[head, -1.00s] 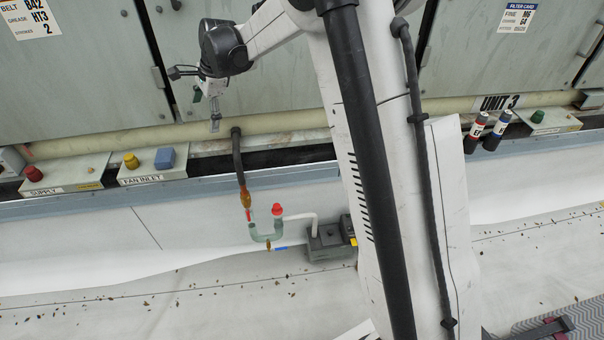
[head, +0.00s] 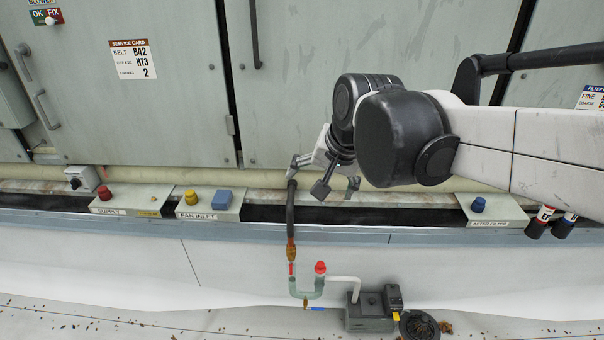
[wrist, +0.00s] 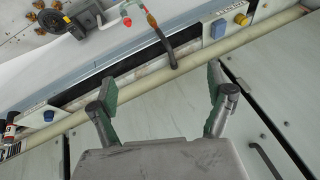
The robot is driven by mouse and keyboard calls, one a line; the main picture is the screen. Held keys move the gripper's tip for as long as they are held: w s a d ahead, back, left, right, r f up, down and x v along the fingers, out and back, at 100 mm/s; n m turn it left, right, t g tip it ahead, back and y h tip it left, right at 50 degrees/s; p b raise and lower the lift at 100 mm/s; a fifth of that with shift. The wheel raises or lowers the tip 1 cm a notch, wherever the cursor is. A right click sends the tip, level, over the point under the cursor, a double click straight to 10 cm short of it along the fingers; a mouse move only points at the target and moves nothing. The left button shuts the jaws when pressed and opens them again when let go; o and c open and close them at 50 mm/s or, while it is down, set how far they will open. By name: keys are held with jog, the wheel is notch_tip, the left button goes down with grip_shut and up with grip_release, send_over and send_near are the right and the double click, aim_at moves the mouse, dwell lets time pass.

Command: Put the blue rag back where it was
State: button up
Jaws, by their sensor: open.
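My arm hides part of the cabinet and ledge.
The dark hose (head: 291,215) runs down to green piping with a red cap (head: 320,267) and a grey pump box (head: 369,312).

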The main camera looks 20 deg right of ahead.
jog(key=s+d+f+n, duration=0.1)
jog(key=s+f+n, duration=0.1)
jog(key=s, duration=0.4)
jog(key=s+d+f+n+t+h, duration=0.1)
jog(key=s+f+n, duration=0.1)
jog(key=s, duration=0.5)
jog(key=shift+d+f+n, duration=0.3)
jog(key=shift+n, duration=0.4)
jog(key=shift+s, duration=0.1)
jog(key=shift+c, duration=0.3)
dwell(0.8)
